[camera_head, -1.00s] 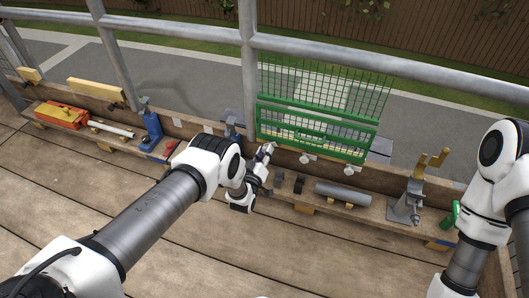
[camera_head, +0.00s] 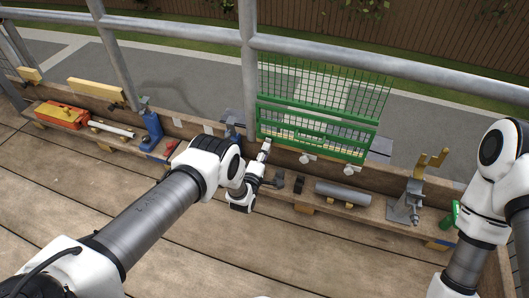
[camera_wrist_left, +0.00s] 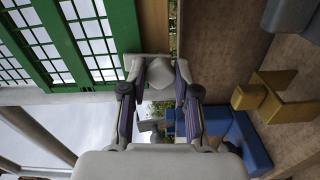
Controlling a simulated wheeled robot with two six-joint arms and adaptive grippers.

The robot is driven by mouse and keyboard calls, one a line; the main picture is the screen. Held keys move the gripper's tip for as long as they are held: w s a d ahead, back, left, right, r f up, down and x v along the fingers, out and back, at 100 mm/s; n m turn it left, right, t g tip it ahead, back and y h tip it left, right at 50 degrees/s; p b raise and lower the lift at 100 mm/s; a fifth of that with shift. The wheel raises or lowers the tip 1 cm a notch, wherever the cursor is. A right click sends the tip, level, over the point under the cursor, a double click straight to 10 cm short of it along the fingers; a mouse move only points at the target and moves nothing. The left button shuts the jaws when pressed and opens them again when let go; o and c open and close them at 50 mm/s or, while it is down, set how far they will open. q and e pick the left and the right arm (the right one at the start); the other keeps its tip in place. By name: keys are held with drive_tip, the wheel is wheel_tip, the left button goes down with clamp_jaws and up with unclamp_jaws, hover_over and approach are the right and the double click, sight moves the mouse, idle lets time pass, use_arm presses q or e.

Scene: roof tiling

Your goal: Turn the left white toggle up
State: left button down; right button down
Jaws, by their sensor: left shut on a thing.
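The green mesh gate (camera_head: 318,128) stands behind the plank edge, with two white toggles below it, one near its middle (camera_head: 306,158) and one further right (camera_head: 347,170). My left gripper (camera_head: 265,148) is at the gate's lower left corner. In the left wrist view its fingers (camera_wrist_left: 160,88) are closed around a white rounded knob (camera_wrist_left: 160,72), which appears to be the left white toggle. In the head view the gripper hides most of this toggle, so its exact angle is hard to tell. My right gripper is out of view.
A grey cylinder (camera_head: 343,193) and dark blocks (camera_head: 299,184) lie on the shelf to the right of my left gripper. A grey stand with yellow prongs (camera_head: 408,205) is further right. A blue tool (camera_head: 152,130) stands left.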

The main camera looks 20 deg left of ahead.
use_arm(q)
drive_tip(key=shift+n, duration=0.6)
drive_tip(key=c, duration=0.9)
unclamp_jaws()
drive_tip(key=shift+o, duration=0.2)
drive_tip(key=s, duration=1.2)
drive_tip(key=shift+a, duration=0.15)
drive_tip(key=shift+w, duration=0.1)
